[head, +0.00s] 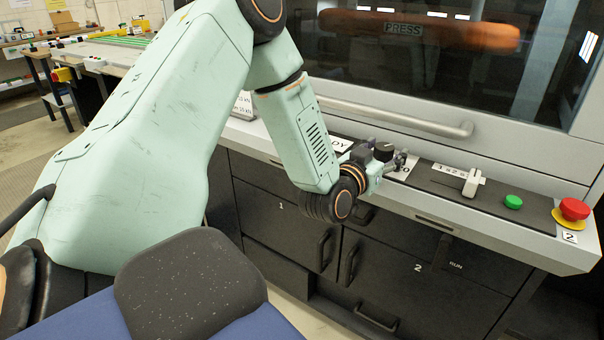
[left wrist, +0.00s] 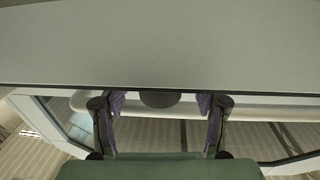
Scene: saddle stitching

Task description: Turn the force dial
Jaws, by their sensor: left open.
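In the left wrist view the dark knob (left wrist: 160,99) lies between the two open fingers (left wrist: 161,106), with a gap on each side, partly cut off by the pale band above. Whether any finger touches the dial cannot be told. The dial's lower part and part of its label are hidden by the gripper. My right gripper is not in view.
Right of the dial are a lever slider (head: 472,183), a green button (head: 513,202) and a red emergency button (head: 573,209). Dark drawers (head: 290,225) are below. A workbench (head: 125,65) stands far left.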

